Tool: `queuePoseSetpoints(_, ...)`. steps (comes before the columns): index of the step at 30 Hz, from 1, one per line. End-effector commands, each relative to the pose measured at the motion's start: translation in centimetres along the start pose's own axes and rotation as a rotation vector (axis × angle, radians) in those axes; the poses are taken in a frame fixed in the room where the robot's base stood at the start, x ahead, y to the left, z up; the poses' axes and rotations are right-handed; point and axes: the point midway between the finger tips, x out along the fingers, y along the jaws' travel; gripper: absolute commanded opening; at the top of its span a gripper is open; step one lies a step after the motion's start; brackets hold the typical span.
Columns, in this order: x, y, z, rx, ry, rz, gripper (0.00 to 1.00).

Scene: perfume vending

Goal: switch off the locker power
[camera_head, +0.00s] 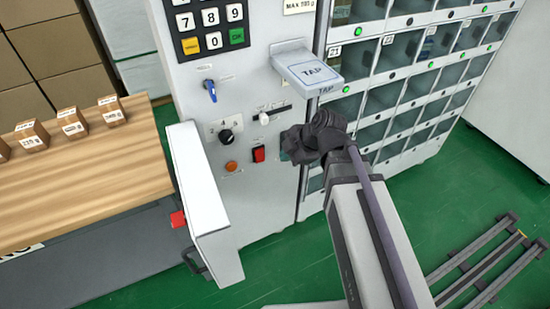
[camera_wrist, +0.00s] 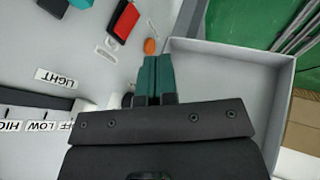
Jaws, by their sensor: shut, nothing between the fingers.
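A red rocker switch (camera_head: 259,154) sits low on the white control panel (camera_head: 262,205); it shows at the top of the wrist view (camera_wrist: 125,20). The label beside it is too small to read, so I cannot tell which control is the locker power. An orange round part (camera_head: 231,166) is left of the red switch. A green part (camera_head: 285,157) is to its right, partly behind my gripper. My gripper's teal fingers (camera_wrist: 156,64) are shut and empty in the wrist view, with tips near the orange part in the picture; contact cannot be judged. In the head view the fingertips are hard to make out.
Above are a black knob (camera_head: 226,136), a white knob (camera_head: 264,118), a blue key-like part (camera_head: 210,90) and a keypad (camera_head: 211,29). A TAP reader (camera_head: 310,70) juts out. Locker compartments fill the right.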

Motion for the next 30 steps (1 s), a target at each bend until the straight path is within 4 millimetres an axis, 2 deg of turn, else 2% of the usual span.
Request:
queuePoseSetpoints(1, 1.2, -0.2, 0.3, -0.001, 0.0, 0.0, 0.0)
queuePoseSetpoints(14, 10.5, -0.2, 0.4, -0.002, 0.0, 0.0, 0.0)
queuePoseSetpoints(15, 10.3, 1.1, 0.3, -0.001, 0.0, 0.0, 0.0)
queuePoseSetpoints(20, 11.3, 2.8, 0.3, 0.001, 0.0, 0.0, 0.0)
queuePoseSetpoints(30, 11.6, 3.3, 0.3, 0.001, 0.0, 0.001, 0.0)
